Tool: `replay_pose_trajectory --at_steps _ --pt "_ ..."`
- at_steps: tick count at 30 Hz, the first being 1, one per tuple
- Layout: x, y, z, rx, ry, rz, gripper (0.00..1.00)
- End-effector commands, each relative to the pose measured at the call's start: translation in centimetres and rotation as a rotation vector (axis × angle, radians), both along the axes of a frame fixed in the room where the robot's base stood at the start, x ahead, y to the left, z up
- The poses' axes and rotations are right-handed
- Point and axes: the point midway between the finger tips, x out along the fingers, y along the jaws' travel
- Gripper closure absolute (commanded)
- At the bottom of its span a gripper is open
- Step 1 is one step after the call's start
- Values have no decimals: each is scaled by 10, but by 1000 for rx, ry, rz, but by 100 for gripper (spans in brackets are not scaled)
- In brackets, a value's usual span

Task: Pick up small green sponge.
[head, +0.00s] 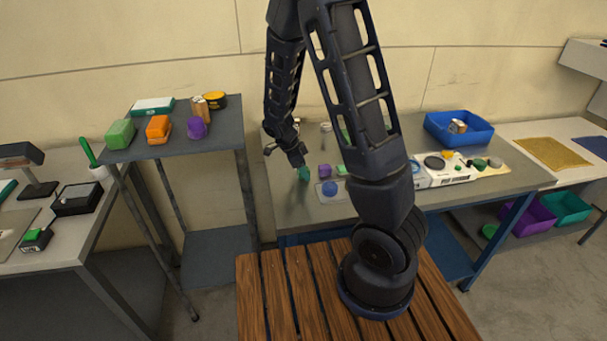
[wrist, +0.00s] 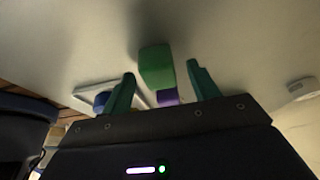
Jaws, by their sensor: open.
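My gripper (head: 302,174) is over the left part of the far workbench, its teal fingers pointing down. In the wrist view my gripper (wrist: 160,69) is open and empty. A small green block (wrist: 155,64), which looks like the small green sponge, shows between the two fingers, apart from both. How far it lies beyond the fingertips is hard to tell. A small purple block (wrist: 167,97) is partly hidden by it. In the head view a purple block (head: 324,170) and a green block (head: 342,170) lie just right of my gripper.
A pale tray (head: 318,192) with a blue round thing (head: 329,188) lies close by on the bench. A blue bin (head: 443,134) stands at the back right. A side shelf (head: 182,148) at left holds a larger green block (head: 120,134) and other items. My arm hides part of the bench.

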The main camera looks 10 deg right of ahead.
Motion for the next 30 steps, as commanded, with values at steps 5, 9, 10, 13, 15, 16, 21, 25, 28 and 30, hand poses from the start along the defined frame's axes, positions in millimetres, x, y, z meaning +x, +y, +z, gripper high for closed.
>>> replay_pose_trajectory --at_steps 5,9,10,13,15,16,21,25,28,30 --pt "0 -3 -7 0 1 0 40" --pt "0 -3 -7 0 0 0 40" --pt "0 -3 -7 0 0 0 40" --pt "0 -3 -7 0 0 0 58" --pt "0 -3 -7 0 0 0 71" --pt "0 -3 -7 0 0 0 77" --pt "0 -3 -7 0 0 0 87" --pt "0 -3 -6 0 0 0 88" --pt "0 -3 -4 1 -1 -1 88" --pt "0 -2 0 2 -2 0 88"
